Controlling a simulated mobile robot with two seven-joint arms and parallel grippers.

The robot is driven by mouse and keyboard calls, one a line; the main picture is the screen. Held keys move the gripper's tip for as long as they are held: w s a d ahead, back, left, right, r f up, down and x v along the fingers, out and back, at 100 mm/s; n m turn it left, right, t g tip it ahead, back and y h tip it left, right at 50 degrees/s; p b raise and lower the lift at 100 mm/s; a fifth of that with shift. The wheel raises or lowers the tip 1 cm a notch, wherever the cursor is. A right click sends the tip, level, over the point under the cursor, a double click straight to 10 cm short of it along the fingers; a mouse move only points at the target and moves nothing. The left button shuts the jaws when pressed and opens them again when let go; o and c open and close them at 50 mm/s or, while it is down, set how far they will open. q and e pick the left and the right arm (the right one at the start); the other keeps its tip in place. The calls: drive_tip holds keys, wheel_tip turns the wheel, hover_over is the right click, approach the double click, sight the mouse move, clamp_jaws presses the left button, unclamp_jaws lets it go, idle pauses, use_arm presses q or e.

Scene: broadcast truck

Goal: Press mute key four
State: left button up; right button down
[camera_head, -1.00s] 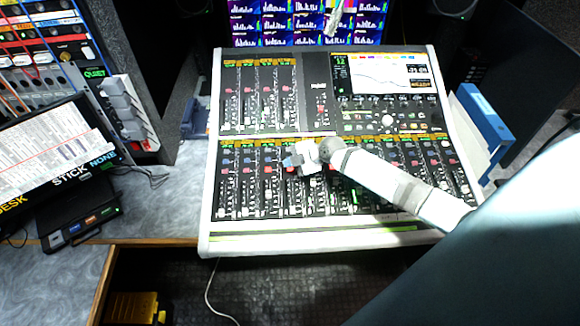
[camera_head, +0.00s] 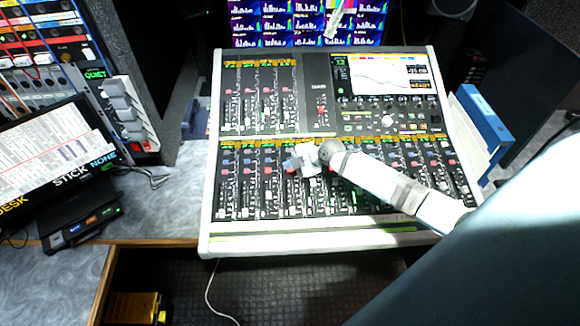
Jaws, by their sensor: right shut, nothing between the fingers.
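The mixing console (camera_head: 306,239) lies on the desk in the middle of the view, with a lower row of channel strips under orange displays. Red and blue keys run across these strips. My right arm comes in from the right, and my right gripper (camera_head: 291,164) is over the lower strips, left of the middle. Its fingers are shut and empty, pointing left and down. The fingertips are at the key rows around the fourth strip from the left; I cannot tell whether they touch a key. The gripper hides the keys under it. My left gripper is not in view.
Blue and white binders (camera_head: 484,122) stand right of the console. A screen (camera_head: 305,22) is behind it. A rack (camera_head: 50,45) and a tilted tablet (camera_head: 45,165) stand at the left. A black box (camera_head: 85,228) sits on the desk. Bare desk (camera_head: 170,205) shows left of the console.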

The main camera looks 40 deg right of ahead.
sight(291, 175)
drive_tip(key=shift+f, duration=0.45)
idle(0.7)
drive_tip(key=shift+r+p, duration=0.9)
drive_tip(key=shift+p, duration=0.5)
drive_tip(key=r+p, duration=0.3)
drive_tip(key=shift+s+a+r, duration=0.1)
drive_tip(key=shift+s+a, duration=0.05)
drive_tip(key=shift+s, duration=0.1)
drive_tip(key=shift+s+r, duration=0.1)
drive_tip(key=shift+r, duration=0.5)
drive_tip(key=shift+a+r, duration=0.1)
drive_tip(key=shift+r, duration=0.7)
drive_tip(key=shift+s, duration=0.1)
